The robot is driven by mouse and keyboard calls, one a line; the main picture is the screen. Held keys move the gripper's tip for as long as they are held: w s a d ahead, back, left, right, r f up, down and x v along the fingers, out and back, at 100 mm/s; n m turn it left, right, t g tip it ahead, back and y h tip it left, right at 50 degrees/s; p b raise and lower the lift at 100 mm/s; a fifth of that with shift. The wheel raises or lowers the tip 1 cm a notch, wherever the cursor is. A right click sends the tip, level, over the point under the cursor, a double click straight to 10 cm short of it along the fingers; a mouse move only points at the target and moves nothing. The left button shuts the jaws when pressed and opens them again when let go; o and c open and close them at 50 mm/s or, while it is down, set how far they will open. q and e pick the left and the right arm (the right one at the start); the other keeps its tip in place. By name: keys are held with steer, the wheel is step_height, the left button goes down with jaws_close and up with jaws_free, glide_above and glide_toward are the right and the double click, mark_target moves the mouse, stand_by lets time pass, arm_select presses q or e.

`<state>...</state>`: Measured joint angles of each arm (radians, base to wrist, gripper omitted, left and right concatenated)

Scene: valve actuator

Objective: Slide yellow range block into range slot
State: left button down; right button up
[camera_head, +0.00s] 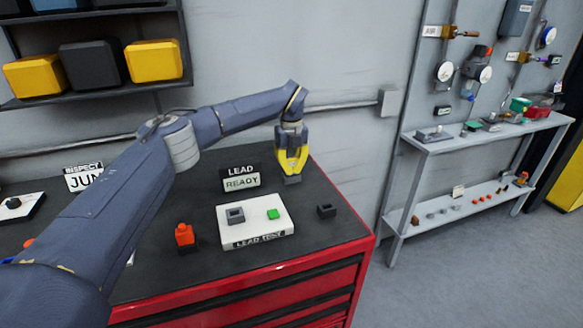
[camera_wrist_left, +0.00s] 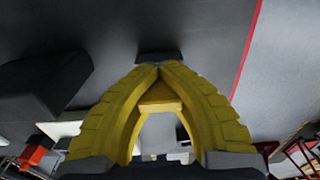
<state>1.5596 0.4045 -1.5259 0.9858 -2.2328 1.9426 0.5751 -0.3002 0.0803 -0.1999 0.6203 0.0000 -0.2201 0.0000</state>
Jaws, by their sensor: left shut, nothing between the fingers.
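My left gripper (camera_head: 292,180) has yellow fingers that point down over the dark bench top, behind the white test board and right of the LEAD READY sign. Its tips meet in the left wrist view (camera_wrist_left: 158,66), with no object seen between them. My right gripper is not in view. I cannot make out a yellow range block or a range slot in either view. Several small parts on the wall bench at the right are too small to tell apart.
The red-sided workbench (camera_head: 345,235) holds a white board (camera_head: 257,232) with a grey square socket (camera_head: 235,215) and green piece (camera_head: 273,214), a black block (camera_head: 326,211), an orange piece (camera_head: 184,235) and the LEAD READY sign (camera_head: 241,179). A grey wall bench (camera_head: 480,140) stands right, across open floor.

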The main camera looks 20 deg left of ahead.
mark_target(292, 159)
arm_select(q)
steer(key=shift+f, duration=0.65)
steer(key=c, duration=1.5)
jaws_free()
steer(key=shift+f, duration=0.1)
steer(key=shift+s+f, duration=0.1)
step_height(292, 159, up, 13)
steer(key=shift+f, duration=0.15)
steer(key=shift+o, duration=0.2)
